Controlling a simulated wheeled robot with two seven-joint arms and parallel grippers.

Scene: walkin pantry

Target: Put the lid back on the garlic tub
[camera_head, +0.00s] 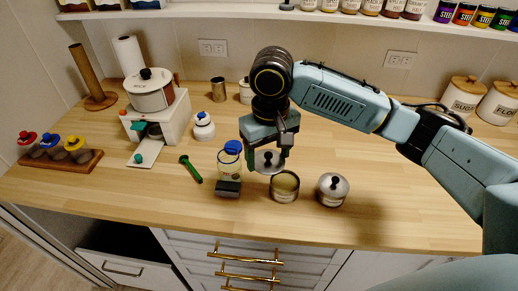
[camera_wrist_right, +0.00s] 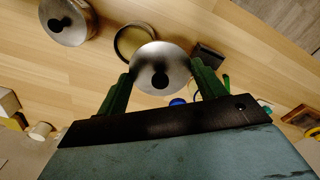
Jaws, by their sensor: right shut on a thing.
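My right gripper (camera_head: 267,166) is shut on a round silver lid (camera_head: 268,158) with a black knob. In the right wrist view the lid (camera_wrist_right: 160,68) sits between the two green fingers, knob facing the camera. An open metal tub (camera_head: 285,187) with pale yellowish contents stands on the counter just right of and nearer than the held lid; I take it as the garlic tub. In the right wrist view the tub's opening (camera_wrist_right: 128,42) is partly covered by the lid, which is off to one side. My left gripper is not in view.
A lidded silver tub (camera_head: 332,190) stands right of the open one. A glass jar with a blue lid (camera_head: 232,148) and a dark block (camera_head: 228,188) are close on the left. A green utensil (camera_head: 190,168) lies further left. The counter's right front is clear.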

